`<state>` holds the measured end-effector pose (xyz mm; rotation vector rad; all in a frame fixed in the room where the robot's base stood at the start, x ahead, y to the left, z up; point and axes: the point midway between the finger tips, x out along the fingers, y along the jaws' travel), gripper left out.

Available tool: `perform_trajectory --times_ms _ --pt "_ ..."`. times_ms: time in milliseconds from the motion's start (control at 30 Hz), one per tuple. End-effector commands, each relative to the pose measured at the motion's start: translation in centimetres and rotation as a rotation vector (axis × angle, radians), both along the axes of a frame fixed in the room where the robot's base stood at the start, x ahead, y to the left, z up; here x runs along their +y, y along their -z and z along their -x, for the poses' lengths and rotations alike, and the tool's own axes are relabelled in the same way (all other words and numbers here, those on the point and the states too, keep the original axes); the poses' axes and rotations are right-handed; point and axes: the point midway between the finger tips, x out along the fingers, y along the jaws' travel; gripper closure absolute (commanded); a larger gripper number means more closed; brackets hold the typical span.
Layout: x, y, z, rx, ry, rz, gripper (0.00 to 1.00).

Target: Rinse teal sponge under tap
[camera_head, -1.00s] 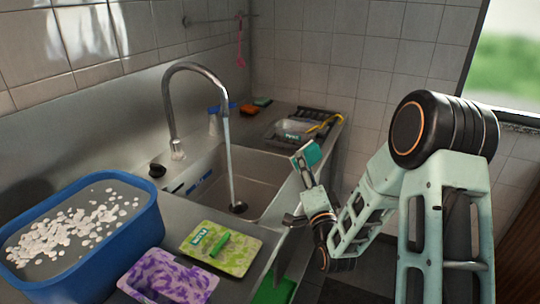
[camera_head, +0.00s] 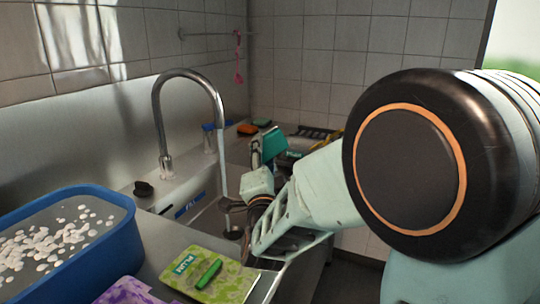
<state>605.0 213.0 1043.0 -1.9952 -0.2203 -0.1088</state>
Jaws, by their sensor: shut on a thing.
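The teal sponge (camera_head: 274,143) is held upright in my gripper (camera_head: 262,154), which is shut on it. Both are above the right part of the sink (camera_head: 203,222). The curved metal tap (camera_head: 190,76) stands at the sink's back left, and a stream of water (camera_head: 223,160) falls from it into the basin. The sponge is to the right of the stream, with a gap between them in the picture. My arm hides much of the sink's right side.
A blue tub (camera_head: 112,238) with white pieces in water stands at front left. A green patterned board (camera_head: 232,284) with a green object (camera_head: 208,273) lies in front of the sink. An orange sponge (camera_head: 247,129) and a drying rack (camera_head: 312,133) are behind.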

Motion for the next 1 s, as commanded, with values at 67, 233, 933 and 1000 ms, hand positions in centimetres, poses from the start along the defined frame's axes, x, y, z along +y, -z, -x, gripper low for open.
perform_trajectory --times_ms 67,233,933,1000 --pt "0.9 0.1 -0.3 0.001 -0.003 0.001 0.77" --pt "2.4 0.4 -1.1 0.001 -0.002 -0.001 0.77" --pt "8.6 2.2 -4.0 -0.001 -0.002 -0.002 0.77" --pt "9.2 2.4 -4.3 -0.001 -0.002 -0.002 0.77"
